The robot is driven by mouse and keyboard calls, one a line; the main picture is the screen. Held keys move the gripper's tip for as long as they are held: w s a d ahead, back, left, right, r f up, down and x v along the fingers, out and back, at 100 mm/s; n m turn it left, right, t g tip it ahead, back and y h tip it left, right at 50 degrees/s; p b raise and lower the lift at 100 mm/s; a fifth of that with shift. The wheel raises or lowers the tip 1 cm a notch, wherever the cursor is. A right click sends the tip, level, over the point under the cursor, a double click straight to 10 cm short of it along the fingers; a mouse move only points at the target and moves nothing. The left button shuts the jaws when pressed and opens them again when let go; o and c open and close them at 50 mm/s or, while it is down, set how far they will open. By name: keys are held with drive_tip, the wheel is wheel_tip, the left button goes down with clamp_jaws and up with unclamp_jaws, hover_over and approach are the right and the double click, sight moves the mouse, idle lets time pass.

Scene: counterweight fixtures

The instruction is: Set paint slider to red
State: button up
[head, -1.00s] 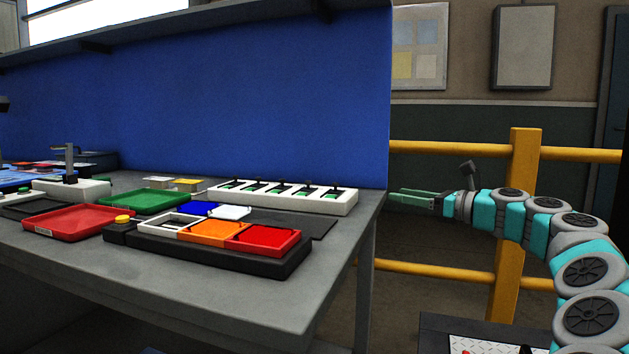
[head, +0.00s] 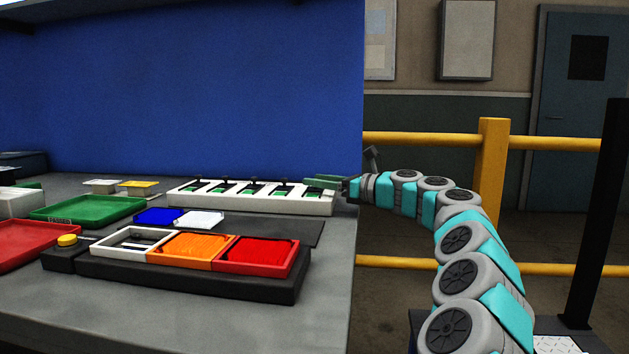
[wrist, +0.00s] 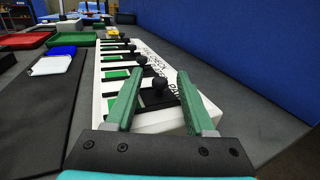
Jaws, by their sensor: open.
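A white panel (head: 250,205) at the back of the bench carries a row of several black knobs over green and black slots. It fills the middle of the wrist view (wrist: 210,100). My gripper (head: 312,183) is open at the panel's right end. In the wrist view, its green fingers (wrist: 159,76) are spread either side of the nearest black knob (wrist: 159,84). I cannot tell if they touch it. A black base (head: 190,278) holds a white frame, an orange cell (head: 190,247) and a red cell (head: 258,254). No label shows which item is the paint slider.
A yellow button (head: 67,240) sits on a black box left of the base. Green (head: 90,208) and red (head: 25,245) trays lie further left. Blue and white pieces lie on a dark mat. A blue wall (head: 200,90) stands behind the panel.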

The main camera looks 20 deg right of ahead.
drive_tip(key=shift+w+a, duration=0.35)
drive_tip(key=shift+w, duration=0.2)
clamp_jaws()
idle(1.1)
